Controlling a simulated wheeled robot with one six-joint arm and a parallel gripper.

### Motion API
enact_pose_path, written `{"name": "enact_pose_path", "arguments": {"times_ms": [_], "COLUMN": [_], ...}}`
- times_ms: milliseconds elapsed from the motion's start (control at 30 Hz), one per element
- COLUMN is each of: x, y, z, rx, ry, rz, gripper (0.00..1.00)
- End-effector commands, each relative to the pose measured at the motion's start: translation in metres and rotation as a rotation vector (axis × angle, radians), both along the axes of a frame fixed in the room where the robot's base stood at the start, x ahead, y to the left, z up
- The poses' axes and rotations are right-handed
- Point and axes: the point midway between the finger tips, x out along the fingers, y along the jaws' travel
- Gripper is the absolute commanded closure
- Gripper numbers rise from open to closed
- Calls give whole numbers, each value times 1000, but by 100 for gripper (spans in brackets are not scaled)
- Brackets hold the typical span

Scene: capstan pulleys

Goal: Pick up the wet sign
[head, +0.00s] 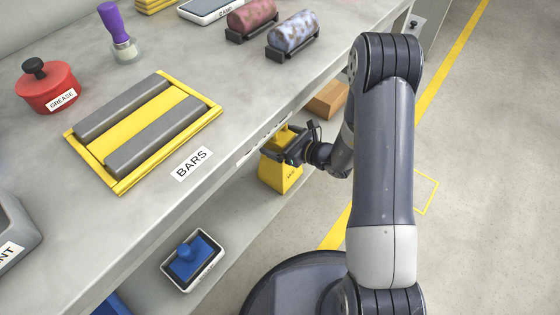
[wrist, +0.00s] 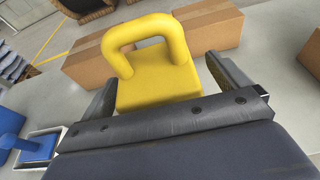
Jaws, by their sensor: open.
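The wet sign (head: 278,176) is a yellow block-like piece on the lower shelf beneath the bench edge, with small dark print too small to read. In the wrist view the wet sign (wrist: 158,88) shows a thick yellow loop handle on top. My gripper (head: 290,147) is at the upper part of the sign. In the wrist view my gripper (wrist: 160,70) is open, one finger on each side of the sign, with visible gaps. The gripper body hides the sign's lower part there.
A cardboard box (head: 328,99) sits behind the sign on the lower shelf. A tray with a blue handled piece (head: 187,262) lies at the front. The bench top (head: 60,220) overhangs close to my gripper, with a yellow bars rack (head: 122,182) on it.

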Motion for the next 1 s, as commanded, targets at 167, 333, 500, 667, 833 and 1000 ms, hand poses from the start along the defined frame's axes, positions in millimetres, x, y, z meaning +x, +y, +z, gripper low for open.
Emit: {"name": "enact_pose_path", "arguments": {"times_ms": [167,333,500,667,833,1000], "x": [1,0,0,0,0,0], "y": [1,1,1,1,1,1], "z": [0,0,0,0,0,0], "rx": [0,0,0,0,-1,-1], "ry": [0,0,0,0,-1,-1], "rz": [0,0,0,0,0,0], "gripper": [4,15,29,42,56,70]}}
